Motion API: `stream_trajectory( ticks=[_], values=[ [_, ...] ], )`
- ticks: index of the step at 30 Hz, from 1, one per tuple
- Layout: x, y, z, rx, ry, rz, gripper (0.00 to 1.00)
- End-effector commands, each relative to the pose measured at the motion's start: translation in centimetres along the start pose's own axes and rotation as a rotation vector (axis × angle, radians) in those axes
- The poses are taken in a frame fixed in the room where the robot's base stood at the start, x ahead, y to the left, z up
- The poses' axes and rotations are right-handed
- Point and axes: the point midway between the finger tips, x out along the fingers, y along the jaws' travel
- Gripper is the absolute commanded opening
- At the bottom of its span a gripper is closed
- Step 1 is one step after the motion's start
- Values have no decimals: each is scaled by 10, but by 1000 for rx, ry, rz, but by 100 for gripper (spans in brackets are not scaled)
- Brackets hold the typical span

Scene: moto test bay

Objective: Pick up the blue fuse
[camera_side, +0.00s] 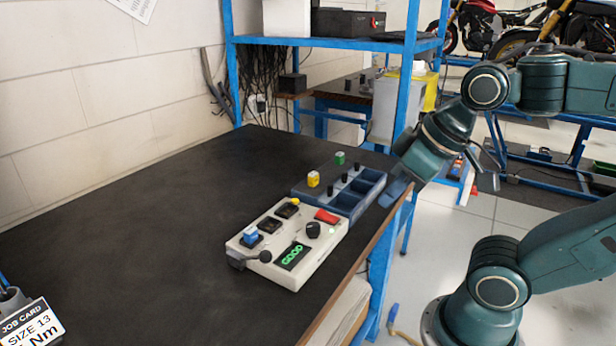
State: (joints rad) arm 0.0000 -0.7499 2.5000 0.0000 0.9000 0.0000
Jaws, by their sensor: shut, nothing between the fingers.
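A blue fuse (250,234) with a pale lower part stands upright at the left end of a cream tester box (281,272) on the dark bench. It appears to sit in the leftmost socket of the box. The box has a display (293,256) that reads GOOD in green. My gripper (396,190) is at the right edge of the bench, beside the blue tray and well to the right of the blue fuse. Its fingers point down and left and are shut with nothing held. Their tips are small and hard to make out.
A blue compartment tray (349,211) sits behind the tester, with a yellow fuse (313,179), a green fuse (340,158) and several dark posts. Bare bench (120,230) lies left. A blue shelf post (413,50) stands behind.

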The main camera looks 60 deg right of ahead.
Motion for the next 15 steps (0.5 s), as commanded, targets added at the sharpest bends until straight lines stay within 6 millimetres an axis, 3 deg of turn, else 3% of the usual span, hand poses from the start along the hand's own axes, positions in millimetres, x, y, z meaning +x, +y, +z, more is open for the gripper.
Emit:
stream_trajectory(
  ticks=[7,13,15],
  values=[
    [0,0,0,0,0,0,2],
    [0,0,0,0,0,0,41],
    [0,0,0,0,0,0,44]
  ],
)
